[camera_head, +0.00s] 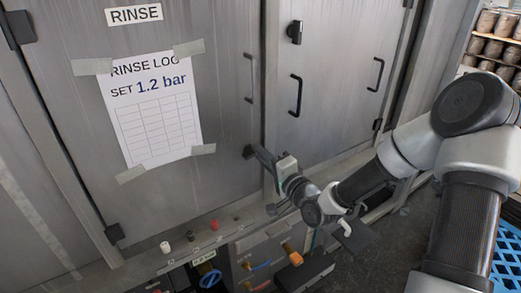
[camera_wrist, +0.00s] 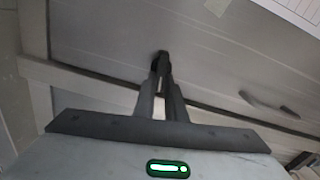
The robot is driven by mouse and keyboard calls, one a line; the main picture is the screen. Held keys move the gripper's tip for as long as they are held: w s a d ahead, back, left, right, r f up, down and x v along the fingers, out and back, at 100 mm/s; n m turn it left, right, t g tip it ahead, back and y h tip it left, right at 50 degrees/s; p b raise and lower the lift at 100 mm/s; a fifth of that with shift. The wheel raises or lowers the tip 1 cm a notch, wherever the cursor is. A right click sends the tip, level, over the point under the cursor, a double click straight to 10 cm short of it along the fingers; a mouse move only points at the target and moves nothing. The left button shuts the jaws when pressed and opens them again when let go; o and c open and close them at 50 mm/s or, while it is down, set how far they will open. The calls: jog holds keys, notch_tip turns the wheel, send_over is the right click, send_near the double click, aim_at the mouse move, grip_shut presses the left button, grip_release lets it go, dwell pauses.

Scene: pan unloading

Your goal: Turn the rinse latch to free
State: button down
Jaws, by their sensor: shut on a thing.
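The rinse latch (camera_head: 248,152) is a small black piece at the right edge of the grey metal door under the RINSE sign (camera_head: 135,14). My gripper (camera_head: 257,156) reaches it from the lower right, with its fingertips at the latch. In the wrist view the dark fingers (camera_wrist: 161,78) close together on the black latch (camera_wrist: 161,57), which shows at their tips. The fingers cover most of the latch, so its exact turn angle is hard to tell.
The door carries a taped rinse log sheet (camera_head: 155,110) and a vertical handle (camera_head: 249,78). The door to the right has a black latch (camera_head: 295,32) and handle (camera_head: 295,96). Below are a ledge with small knobs (camera_head: 213,224) and a blue valve wheel (camera_head: 210,278).

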jog(key=shift+f+m+p, duration=0.15)
jog(key=shift+m+p, duration=0.2)
jog(key=shift+m, duration=0.65)
jog(key=c, duration=1.8)
grip_release()
jog(key=p+v, duration=0.5)
jog(key=v, duration=1.2)
jog(key=shift+s+d, duration=0.2)
